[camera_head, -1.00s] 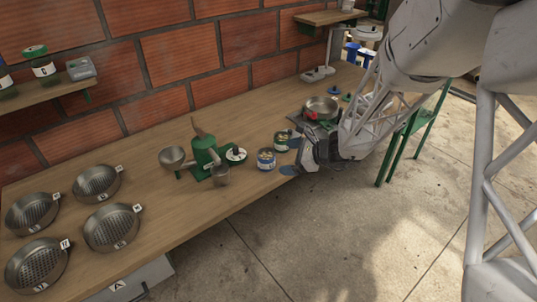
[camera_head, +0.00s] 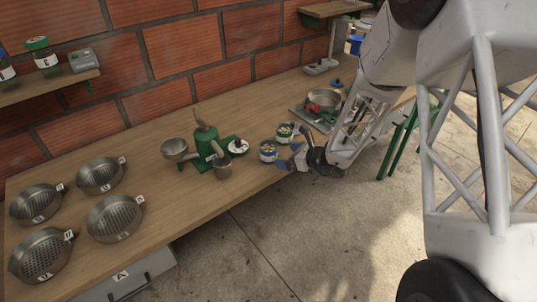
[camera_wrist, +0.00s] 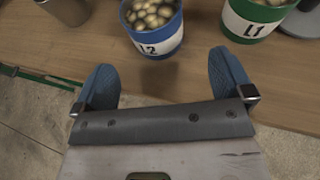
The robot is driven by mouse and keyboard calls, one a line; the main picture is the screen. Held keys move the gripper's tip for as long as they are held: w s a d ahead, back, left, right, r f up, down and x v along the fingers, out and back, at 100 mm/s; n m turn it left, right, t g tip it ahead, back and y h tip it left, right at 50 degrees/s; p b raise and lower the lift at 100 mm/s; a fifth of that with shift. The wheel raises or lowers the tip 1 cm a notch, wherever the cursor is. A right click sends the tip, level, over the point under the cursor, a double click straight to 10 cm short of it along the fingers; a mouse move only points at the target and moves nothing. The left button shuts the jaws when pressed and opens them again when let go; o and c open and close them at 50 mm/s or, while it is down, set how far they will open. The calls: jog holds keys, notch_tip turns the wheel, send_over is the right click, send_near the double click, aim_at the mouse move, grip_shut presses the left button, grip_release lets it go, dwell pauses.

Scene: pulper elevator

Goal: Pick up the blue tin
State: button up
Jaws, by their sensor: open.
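The blue tin (camera_head: 268,153) stands upright near the front edge of the wooden bench, in front of the green tin (camera_head: 285,133). In the wrist view the blue tin (camera_wrist: 155,42) carries an "L2" label and holds pale round pieces. The green tin, labelled "L1", also shows there (camera_wrist: 255,25), to its right. My gripper (camera_wrist: 165,78) is open and empty, with its two blue fingers spread apart. The blue tin is beyond the fingertips, roughly centred between them and apart from them. In the head view my gripper (camera_head: 288,158) is just right of the blue tin.
A green pulper (camera_head: 205,152) and a metal cup (camera_head: 222,169) stand left of the tins. Several perforated metal bowls (camera_head: 114,219) sit at the bench's left end. A metal pan (camera_head: 325,101) is behind and right of the tins. A brick wall (camera_head: 170,55) bounds the bench's back.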

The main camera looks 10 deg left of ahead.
aim_at(276, 154)
jog(key=shift+x, duration=1.1)
jog(key=shift+a, duration=0.1)
jog(key=shift+x, duration=2.5)
jog(key=shift+s+a+r, duration=0.1)
jog(key=shift+s, duration=0.05)
jog(key=shift+c, duration=0.5)
jog(key=c, duration=0.9)
jog(key=shift+c, duration=0.2)
jog(key=shift+r, duration=0.2)
